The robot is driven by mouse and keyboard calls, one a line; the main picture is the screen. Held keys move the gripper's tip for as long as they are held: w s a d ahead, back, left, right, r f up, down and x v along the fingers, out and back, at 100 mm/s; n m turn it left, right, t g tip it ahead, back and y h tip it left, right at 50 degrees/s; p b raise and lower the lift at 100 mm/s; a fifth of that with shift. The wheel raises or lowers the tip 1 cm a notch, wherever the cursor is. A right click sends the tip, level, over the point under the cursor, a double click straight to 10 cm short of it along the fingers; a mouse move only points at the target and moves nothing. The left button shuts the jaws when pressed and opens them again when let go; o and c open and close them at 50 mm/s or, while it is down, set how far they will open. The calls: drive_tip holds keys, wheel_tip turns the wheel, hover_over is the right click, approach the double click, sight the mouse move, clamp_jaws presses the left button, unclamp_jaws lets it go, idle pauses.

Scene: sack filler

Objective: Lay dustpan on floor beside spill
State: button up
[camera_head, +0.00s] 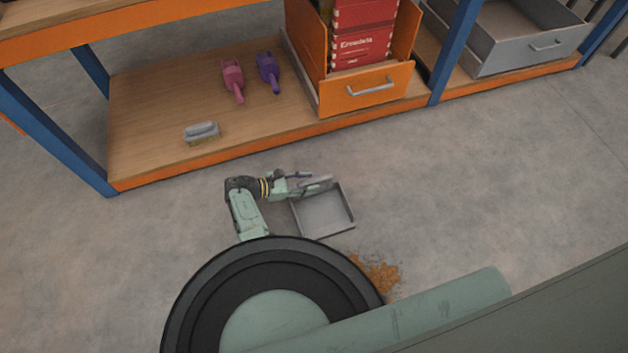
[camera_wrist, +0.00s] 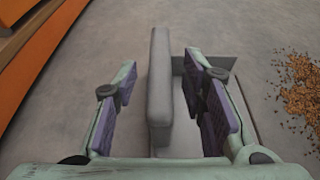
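The grey dustpan (camera_head: 323,212) appears to lie flat on the floor in front of the shelf. In the head view, the brown crumbly spill (camera_head: 380,272) is below and right of it, a short gap away. My gripper (camera_head: 308,183) is at the dustpan's handle end. In the wrist view, the thick grey handle (camera_wrist: 159,85) stands between the two spread fingers of my gripper (camera_wrist: 162,80), with visible gaps on both sides. The fingers are open. The spill (camera_wrist: 302,90) shows at the right, apart from the pan. My round base hides some floor beside the spill.
A shelf board (camera_head: 150,110) with an orange edge holds a brush (camera_head: 202,132), a pink scoop (camera_head: 232,78) and a purple scoop (camera_head: 268,70). An open orange drawer (camera_head: 365,92) holds red boxes. A grey drawer (camera_head: 520,48) is at right. Floor right of the dustpan is clear.

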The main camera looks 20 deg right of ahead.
drive_tip(key=v, duration=0.9)
drive_tip(key=shift+p, duration=0.35)
